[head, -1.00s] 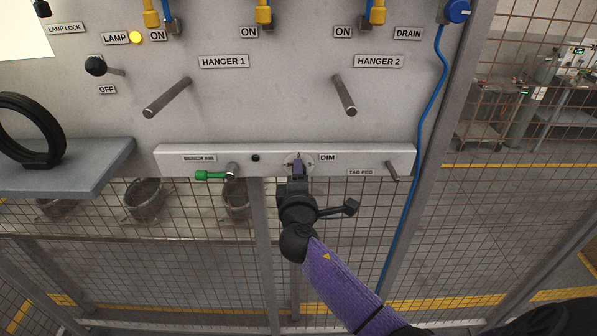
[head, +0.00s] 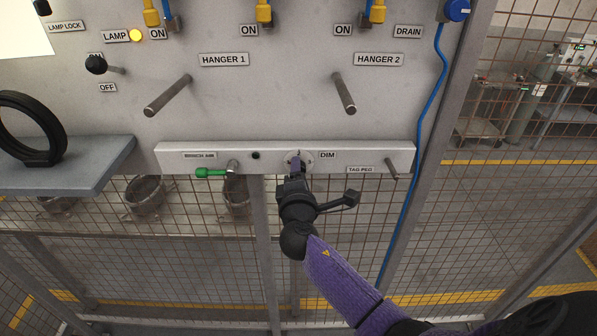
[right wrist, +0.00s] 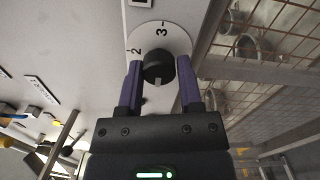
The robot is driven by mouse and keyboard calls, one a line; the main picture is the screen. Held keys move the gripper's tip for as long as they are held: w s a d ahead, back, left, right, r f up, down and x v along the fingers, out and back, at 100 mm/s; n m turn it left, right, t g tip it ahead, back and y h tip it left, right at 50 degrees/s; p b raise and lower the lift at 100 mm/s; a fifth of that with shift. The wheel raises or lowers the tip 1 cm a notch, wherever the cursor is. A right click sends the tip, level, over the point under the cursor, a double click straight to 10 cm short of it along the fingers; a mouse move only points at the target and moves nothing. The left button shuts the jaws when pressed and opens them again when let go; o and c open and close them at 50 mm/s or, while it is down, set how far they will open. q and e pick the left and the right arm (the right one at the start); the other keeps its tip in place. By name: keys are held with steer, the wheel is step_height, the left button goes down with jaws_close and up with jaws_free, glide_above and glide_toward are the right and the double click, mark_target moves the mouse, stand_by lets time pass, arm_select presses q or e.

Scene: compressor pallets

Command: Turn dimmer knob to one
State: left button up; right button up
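The black dimmer knob (right wrist: 158,68) sits on a round white dial (right wrist: 178,42) in the right wrist view, where the numbers 2 and 3 are readable. A pale mark on the knob faces the gripper side, away from the 3's left neighbour. Any 1 on the dial is hidden or unreadable. In the head view the dial (head: 307,158) is beside the DIM label. My right gripper (head: 296,165) reaches it from below. In the right wrist view its purple fingers (right wrist: 159,82) stand on both sides of the knob and appear shut on it. My left gripper is out of view.
Two hanger pegs (head: 168,96) stick out above. A blue hose (head: 411,205) runs down at right. Wire mesh lies below the rail.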

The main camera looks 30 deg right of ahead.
steer(key=o, duration=0.4)
steer(key=shift+c, duration=0.2)
steer(key=b+v, duration=0.1)
steer(key=v, duration=0.9)
